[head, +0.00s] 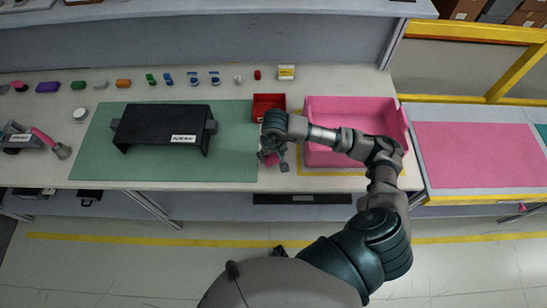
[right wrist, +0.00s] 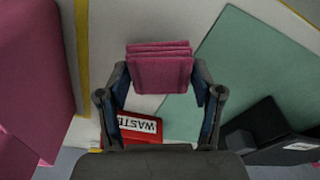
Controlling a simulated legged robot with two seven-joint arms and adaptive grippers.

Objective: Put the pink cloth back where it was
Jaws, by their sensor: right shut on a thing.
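The pink cloth (right wrist: 160,70), a small folded stack, sits between the fingertips of my right gripper (right wrist: 160,82) in the right wrist view. The gripper is shut on it. In the head view my right gripper (head: 273,154) hangs over the front of the bench, between the green mat (head: 225,160) and the pink tray (head: 395,157). Only a little of the cloth (head: 270,159) shows there, the rest hidden by the gripper. I cannot tell its exact height above the bench. My left gripper is not in view.
A red waste box (head: 268,103) stands behind my right gripper. A black module (head: 160,123) lies on the green mat. A pink-handled brush (head: 48,141) is at the left. Small coloured parts line the back. A pink mat (head: 480,155) covers the right-hand table.

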